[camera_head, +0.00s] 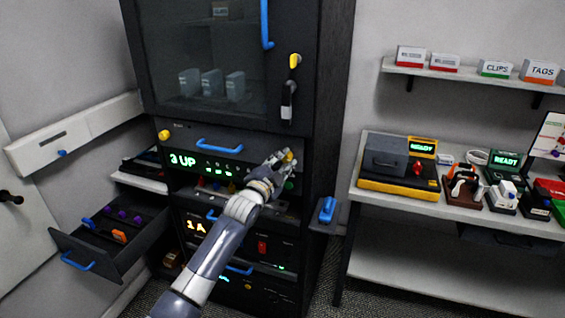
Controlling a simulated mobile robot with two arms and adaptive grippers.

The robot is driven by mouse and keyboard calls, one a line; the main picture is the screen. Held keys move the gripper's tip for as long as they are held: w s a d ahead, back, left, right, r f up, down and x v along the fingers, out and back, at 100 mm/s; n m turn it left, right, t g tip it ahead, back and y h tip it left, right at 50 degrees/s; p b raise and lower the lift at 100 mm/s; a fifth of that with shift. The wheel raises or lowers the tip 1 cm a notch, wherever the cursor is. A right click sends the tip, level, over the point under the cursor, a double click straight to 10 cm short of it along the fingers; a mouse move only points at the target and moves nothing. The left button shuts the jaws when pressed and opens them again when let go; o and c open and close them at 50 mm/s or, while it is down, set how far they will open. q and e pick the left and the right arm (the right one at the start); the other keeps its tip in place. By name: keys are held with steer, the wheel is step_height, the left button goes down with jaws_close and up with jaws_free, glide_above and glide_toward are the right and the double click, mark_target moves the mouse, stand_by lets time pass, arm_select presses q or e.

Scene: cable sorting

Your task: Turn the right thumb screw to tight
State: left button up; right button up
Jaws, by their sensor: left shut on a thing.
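The right thumb screw (290,155) is a yellow knob at the right end of the dark rack panel with the blue handle. My left gripper (281,160) reaches it from below and is shut on it, with its fingers hiding most of the knob. How far the screw is turned cannot be told. The left thumb screw (164,134), also yellow, is at the panel's other end, apart from the gripper. My right gripper is not in view.
The rack's glass-door cabinet (207,110) stands above, with a yellow-and-black latch (291,85). An open drawer (110,260) juts out at lower left. A green-lit unit showing "3 UP" (205,165) is below the panel. A white bench (440,280) with devices stands right.

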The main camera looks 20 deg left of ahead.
arm_select(q)
steer(key=shift+n, duration=0.3)
steer(key=n, duration=0.3)
steer(key=shift+f+n, duration=0.1)
steer(key=shift+n, duration=0.3)
steer(key=n, duration=0.4)
steer(key=shift+d+f+n+t, duration=0.1)
steer(key=shift+d+n+t, duration=0.05)
steer(key=shift+n+t, duration=0.15)
steer(key=n+p, duration=0.1)
steer(key=n, duration=0.4)
steer(key=shift+d+n+y+p, duration=0.15)
steer(key=shift+n+y, duration=0.15)
steer(key=shift+n, duration=0.85)
steer(key=shift+n+y+p, duration=0.15)
steer(key=shift+n+y, duration=0.15)
steer(key=shift+n, duration=0.85)
steer(key=o, duration=1.1)
steer(key=shift+c, duration=0.2)
